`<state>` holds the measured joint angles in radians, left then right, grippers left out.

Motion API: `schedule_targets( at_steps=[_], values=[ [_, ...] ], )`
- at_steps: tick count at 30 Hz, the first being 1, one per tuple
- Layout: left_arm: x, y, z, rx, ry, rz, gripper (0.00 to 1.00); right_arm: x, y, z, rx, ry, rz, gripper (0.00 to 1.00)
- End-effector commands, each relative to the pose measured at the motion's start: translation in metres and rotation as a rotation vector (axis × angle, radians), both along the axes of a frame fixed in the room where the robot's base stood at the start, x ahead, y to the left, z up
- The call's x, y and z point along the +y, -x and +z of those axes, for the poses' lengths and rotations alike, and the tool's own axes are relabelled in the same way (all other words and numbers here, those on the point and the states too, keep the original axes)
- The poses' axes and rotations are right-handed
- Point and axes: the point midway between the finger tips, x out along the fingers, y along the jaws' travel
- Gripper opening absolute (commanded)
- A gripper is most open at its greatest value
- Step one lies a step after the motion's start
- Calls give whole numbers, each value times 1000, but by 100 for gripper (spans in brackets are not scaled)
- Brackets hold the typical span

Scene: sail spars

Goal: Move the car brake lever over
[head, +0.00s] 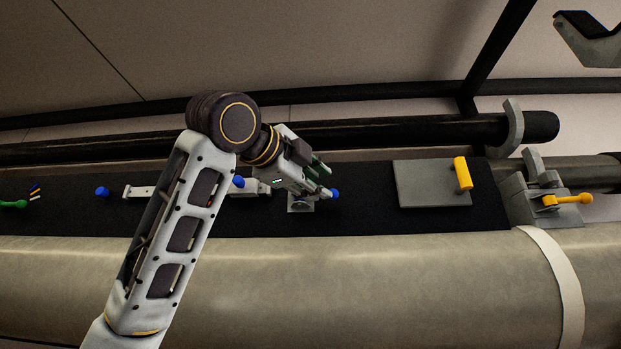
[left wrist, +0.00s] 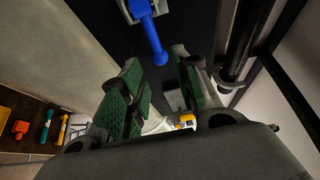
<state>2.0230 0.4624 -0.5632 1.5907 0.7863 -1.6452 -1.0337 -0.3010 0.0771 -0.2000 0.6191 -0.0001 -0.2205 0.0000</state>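A short blue lever (head: 334,192) on a small grey mount (head: 301,206) stands on the black strip. My left gripper (head: 318,178) is right at it, reaching in from the left. A yellow lever (head: 575,199) and a green lever (head: 14,204) stand farther off. No readable label shows which is the car brake lever.
A grey plate with an upright yellow handle (head: 462,173) lies to the right. Blue knobs (head: 102,191) stand to the left. Dark spars (head: 400,132) run behind the strip, and a thick pale roll (head: 400,275) lies in front. The strip between gripper and plate is clear.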

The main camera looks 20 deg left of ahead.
Motion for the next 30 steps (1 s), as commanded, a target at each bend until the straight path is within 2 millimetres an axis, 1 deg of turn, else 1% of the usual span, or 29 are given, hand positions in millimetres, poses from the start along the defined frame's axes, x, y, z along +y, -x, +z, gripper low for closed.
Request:
schedule_targets(
  at_steps=[20,21,24,27,30],
  values=[
    [-12,-61,0,4,-1,1,32,-4,-2,14,-3,5,2,40],
    [-12,-63,0,2,0,0,31,-4,-2,15,-3,5,2,40],
    [-12,-62,0,1,0,0,18,-4,-2,14,-3,5,2,40],
    [-12,-61,0,2,0,0,7,-4,-2,14,-3,5,2,40],
    [-12,-61,-1,2,0,0,7,-4,-2,13,-3,5,2,40]
  ],
)
